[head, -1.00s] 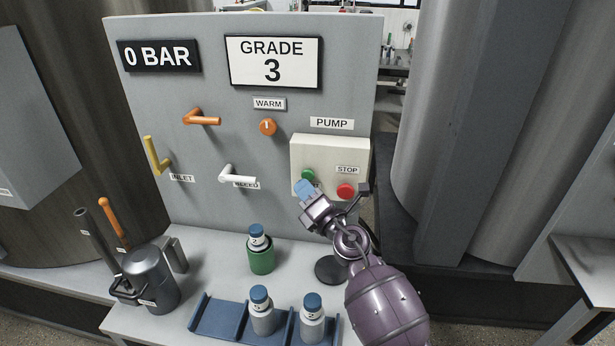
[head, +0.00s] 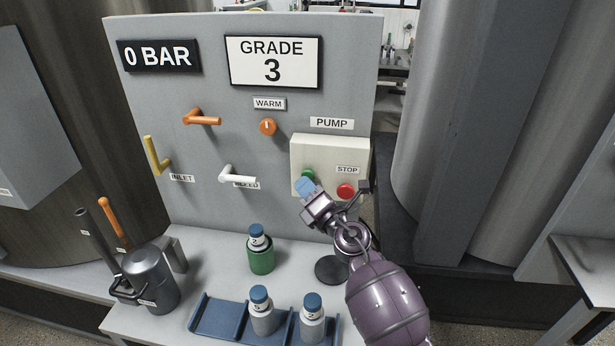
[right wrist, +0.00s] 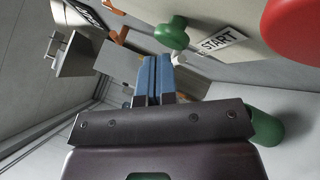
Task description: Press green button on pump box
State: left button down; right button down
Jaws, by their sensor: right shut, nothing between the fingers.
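The pump box (head: 328,152) is a cream box on the grey panel, under a PUMP label. Its green button (head: 308,175) is on the left and its red stop button (head: 346,191) on the right. My right gripper (head: 304,187) is shut and empty, its blue fingertips just below the green button and partly covering it in the head view. In the right wrist view the green button (right wrist: 172,33) stands out beside the START label, just past the shut fingertips (right wrist: 154,62); I cannot tell whether they touch. My left gripper is not in view.
The panel carries a yellow inlet handle (head: 155,157), an orange handle (head: 202,118), a white bleed handle (head: 237,175) and an orange warm knob (head: 268,127). A bottle in a green holder (head: 261,262), a blue rack (head: 217,318) with bottles and a grey jug (head: 150,280) stand below.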

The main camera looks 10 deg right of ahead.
jog(key=shift+w+d, duration=0.2)
jog(key=shift+w, duration=0.2)
dwell(0.5)
jog(key=shift+s, duration=0.1)
dwell(0.3)
jog(key=shift+s+a+p, duration=0.3)
jog(key=shift+s+a, duration=0.05)
jog(key=shift+s, duration=0.4)
jog(key=shift+s+a+p, duration=0.25)
jog(key=shift+s+a, duration=0.1)
jog(key=shift+s, duration=0.4)
jog(key=shift+s+a+p, duration=0.3)
jog(key=shift+s, duration=0.5)
jog(key=shift+s+a+p, duration=0.25)
jog(key=shift+s+a, duration=0.1)
jog(key=shift+s, duration=0.4)
